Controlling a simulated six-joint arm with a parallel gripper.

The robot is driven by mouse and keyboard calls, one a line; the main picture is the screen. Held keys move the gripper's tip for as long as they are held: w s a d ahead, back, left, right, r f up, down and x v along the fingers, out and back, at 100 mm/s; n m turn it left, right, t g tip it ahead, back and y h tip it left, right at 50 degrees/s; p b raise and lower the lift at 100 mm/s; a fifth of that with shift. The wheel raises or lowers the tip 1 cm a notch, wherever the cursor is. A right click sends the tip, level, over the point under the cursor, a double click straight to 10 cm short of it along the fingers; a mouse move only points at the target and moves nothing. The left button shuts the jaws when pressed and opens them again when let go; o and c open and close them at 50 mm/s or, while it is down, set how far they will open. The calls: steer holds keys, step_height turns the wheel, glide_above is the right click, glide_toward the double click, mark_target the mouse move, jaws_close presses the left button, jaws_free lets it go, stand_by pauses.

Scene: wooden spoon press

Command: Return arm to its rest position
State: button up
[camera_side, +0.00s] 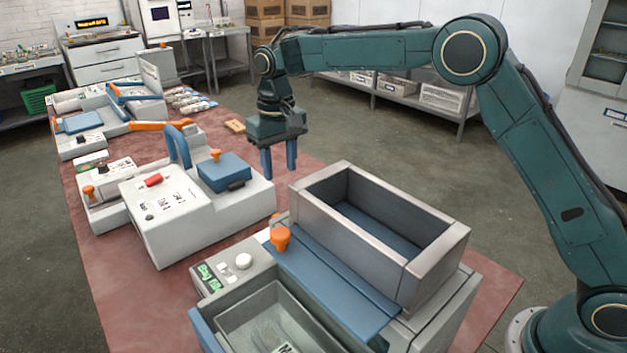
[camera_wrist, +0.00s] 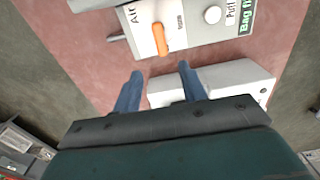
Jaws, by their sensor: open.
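My gripper (camera_side: 280,161) hangs with its two blue fingers pointing down, open and empty, above the right side of the red mat. In the side view it is behind the grey open-topped bin and to the right of the white press with the blue block. In the wrist view the fingers (camera_wrist: 158,88) are apart with nothing between them. They show in front of a white machine part (camera_wrist: 240,82) and a panel with an orange lever (camera_wrist: 161,39). The gap between the fingertips and the surface below cannot be judged exactly.
The grey bin (camera_side: 440,243) on its machine stands in front of my gripper, with an orange knob (camera_side: 280,238) beside it. The white press (camera_side: 165,240) is at left. A small wooden block (camera_side: 235,126) lies behind. Open floor (camera_side: 370,150) is to the right.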

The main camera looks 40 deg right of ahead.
steer(key=s+d+r+t, duration=0.1)
steer(key=s+d+r, duration=0.4)
steer(key=s, duration=0.4)
steer(key=s+d+r+t, duration=0.2)
steer(key=s+d+r, duration=0.2)
steer(key=s+r, duration=0.4)
steer(key=s+d+f+t, duration=0.1)
steer(key=s+d+f, duration=0.1)
steer(key=s, duration=0.8)
steer(key=s+d+f+t, duration=0.1)
steer(key=s+d+f, duration=0.1)
steer(key=s, duration=0.8)
steer(key=shift+s+f+t, duration=0.3)
steer(key=shift+s+f, duration=0.05)
steer(key=shift+f, duration=0.05)
